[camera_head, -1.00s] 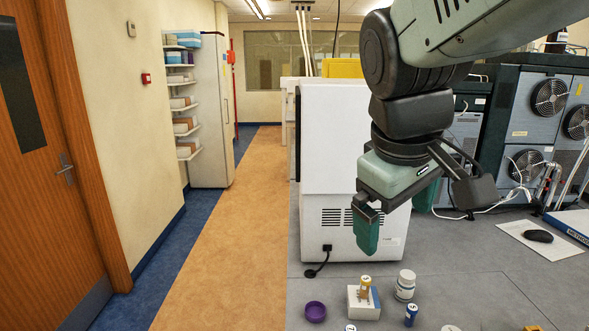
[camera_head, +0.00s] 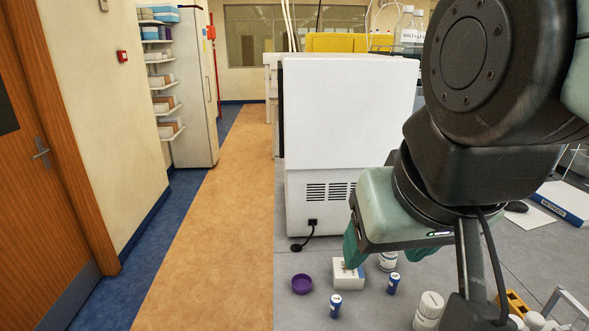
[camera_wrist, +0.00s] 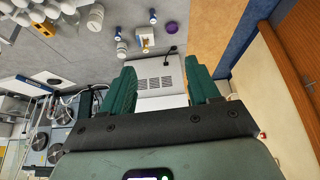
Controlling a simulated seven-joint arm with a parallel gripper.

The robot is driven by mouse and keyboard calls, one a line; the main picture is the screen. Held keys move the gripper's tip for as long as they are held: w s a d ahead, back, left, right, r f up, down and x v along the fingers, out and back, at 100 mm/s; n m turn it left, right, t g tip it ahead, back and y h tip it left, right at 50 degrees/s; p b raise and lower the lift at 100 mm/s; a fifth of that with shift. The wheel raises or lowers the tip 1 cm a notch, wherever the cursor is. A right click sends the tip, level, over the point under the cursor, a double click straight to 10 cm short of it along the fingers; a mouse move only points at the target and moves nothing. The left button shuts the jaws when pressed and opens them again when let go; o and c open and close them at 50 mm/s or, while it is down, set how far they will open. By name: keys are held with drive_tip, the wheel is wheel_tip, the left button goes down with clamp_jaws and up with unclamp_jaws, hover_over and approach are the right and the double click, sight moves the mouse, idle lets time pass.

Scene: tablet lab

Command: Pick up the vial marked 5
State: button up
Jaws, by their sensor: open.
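Several small vials stand on the grey bench, and I cannot read a 5 on any of them. Two are blue with white caps: a nearer one (camera_head: 335,306) and a farther one (camera_head: 393,284). A yellow vial (camera_wrist: 145,48) shows at the white block (camera_wrist: 148,36) in the wrist view; in the head view my finger hides it above the block (camera_head: 348,276). My gripper (camera_head: 386,256) is open and empty, above and behind the vials. In the wrist view its two fingers (camera_wrist: 162,84) stand wide apart with nothing between them.
A purple dish (camera_head: 302,284) lies left of the block. A white bottle (camera_head: 388,262) stands behind the farther blue vial, and a larger one (camera_head: 428,308) nearer. An orange rack (camera_head: 516,304) is at the right. A tall white machine (camera_head: 345,140) stands behind.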

drive_tip(key=w+d+f+n+g+h, duration=0.3)
drive_tip(key=w+d+f+n+h, duration=0.15)
drive_tip(key=w+f, duration=0.35)
drive_tip(key=w+d+f+n+g+h, duration=0.2)
drive_tip(key=w+d+f+n+h, duration=0.25)
drive_tip(key=w, duration=0.55)
drive_tip(key=w+d+f+n+t+h, duration=0.1)
drive_tip(key=w+d+f+n, duration=0.1)
drive_tip(key=w+f+n, duration=0.3)
drive_tip(key=w+d+f+n+h, duration=0.1)
drive_tip(key=w+d+f, duration=0.15)
drive_tip(key=f, duration=0.55)
drive_tip(key=n+t+h, duration=0.2)
drive_tip(key=n+t, duration=0.1)
drive_tip(key=n, duration=0.3)
approach(399, 277)
drive_tip(key=shift+w+d+f+n, duration=0.25)
drive_tip(key=shift+w+d+n, duration=0.05)
drive_tip(key=shift+w+d, duration=0.1)
drive_tip(key=shift+w+d+f, duration=0.1)
drive_tip(key=shift+d+f, duration=0.1)
drive_tip(key=shift+d, duration=0.1)
drive_tip(key=x, duration=0.9)
drive_tip(key=shift+w+d+f, duration=0.2)
drive_tip(key=shift+f, duration=0.2)
